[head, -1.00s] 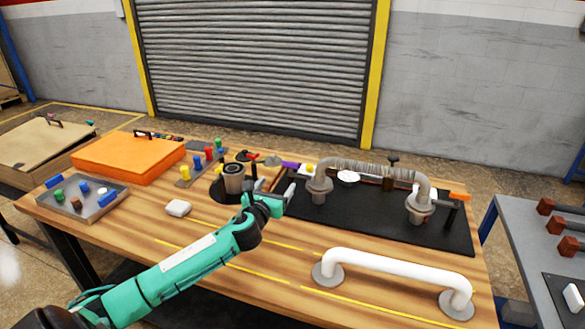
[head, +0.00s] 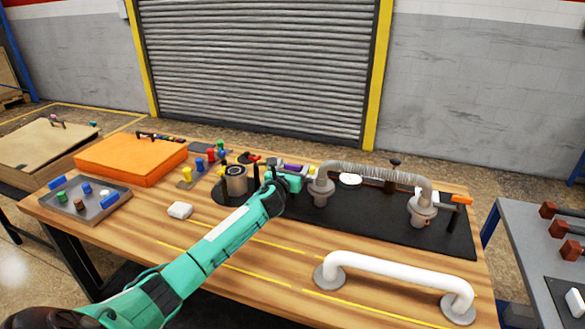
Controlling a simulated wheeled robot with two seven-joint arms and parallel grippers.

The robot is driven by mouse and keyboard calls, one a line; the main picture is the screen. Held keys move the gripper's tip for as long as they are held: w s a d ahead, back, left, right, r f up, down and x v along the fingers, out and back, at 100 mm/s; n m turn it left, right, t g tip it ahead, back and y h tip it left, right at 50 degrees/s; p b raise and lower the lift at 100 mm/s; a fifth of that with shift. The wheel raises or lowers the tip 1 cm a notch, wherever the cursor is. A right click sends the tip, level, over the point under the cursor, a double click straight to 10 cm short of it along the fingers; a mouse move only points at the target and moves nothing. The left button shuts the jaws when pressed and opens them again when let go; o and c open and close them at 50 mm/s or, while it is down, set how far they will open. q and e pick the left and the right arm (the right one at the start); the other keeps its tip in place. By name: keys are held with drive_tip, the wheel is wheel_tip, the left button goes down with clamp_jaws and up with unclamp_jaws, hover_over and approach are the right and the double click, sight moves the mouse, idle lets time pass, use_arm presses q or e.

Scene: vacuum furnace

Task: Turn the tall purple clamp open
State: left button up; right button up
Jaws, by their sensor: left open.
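The purple clamp (head: 292,167) is a small purple bar at the back left of the black mat (head: 385,228), left of the ribbed hose (head: 375,172). My left gripper (head: 293,177) is open and reaches right up to the clamp, with its teal body just in front of it. The purple bar shows just beyond the gripper. The lower part of the clamp is hidden behind the gripper, and I cannot tell whether the fingers touch it or stand around it. My right gripper does not show.
A grey cylinder (head: 236,180) stands left of the gripper, with red-handled parts (head: 253,160) behind it. The ribbed hose's left flange (head: 321,188) stands close on the right. A white handle-shaped pipe (head: 395,262) lies in front.

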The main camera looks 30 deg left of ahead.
use_arm(q)
drive_tip(key=shift+w, duration=0.1)
drive_tip(key=shift+c, duration=0.3)
drive_tip(key=c, duration=1.3)
